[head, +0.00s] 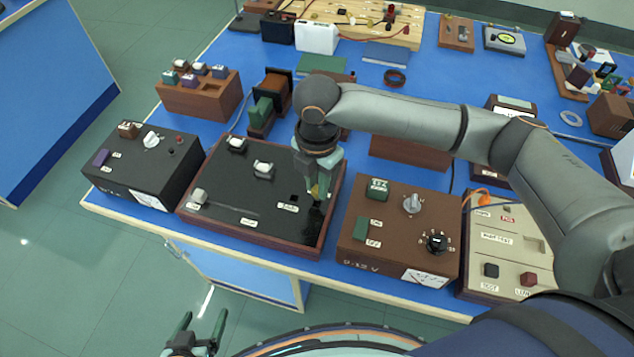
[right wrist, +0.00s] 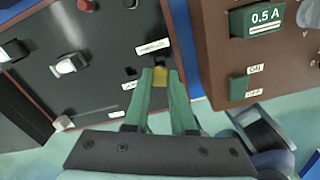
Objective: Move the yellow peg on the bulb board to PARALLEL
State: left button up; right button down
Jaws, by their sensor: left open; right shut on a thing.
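The bulb board (head: 235,195) is a black panel in a dark red wooden frame at the front of the bench; it also shows in the right wrist view (right wrist: 105,45). My right gripper (head: 318,194) points down over its right part and is shut on the yellow peg (right wrist: 160,76). The peg's yellow top also shows between the fingertips in the head view (head: 315,190). A dark hole (right wrist: 130,71) and small white labels lie beside the peg; I cannot read the labels. Whether the peg sits in a hole is hidden. My left gripper (head: 197,338) is open and empty, off the bench's front edge.
A brown 0-12 V supply box (head: 375,245) stands close to the board's right. A black box (head: 140,170) with a meter stands to its left. A green-and-black device (head: 268,105) and a wooden block with coloured pieces (head: 200,97) stand behind.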

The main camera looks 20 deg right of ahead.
jog(key=shift+f+b, duration=0.75)
jog(key=shift+f, duration=1)
jog(key=c, duration=0.7)
grip_release()
jog(key=shift+o, duration=0.2)
jog(key=shift+r, duration=0.1)
notch_tip(320, 180, up, 12)
jog(key=shift+r, duration=0.2)
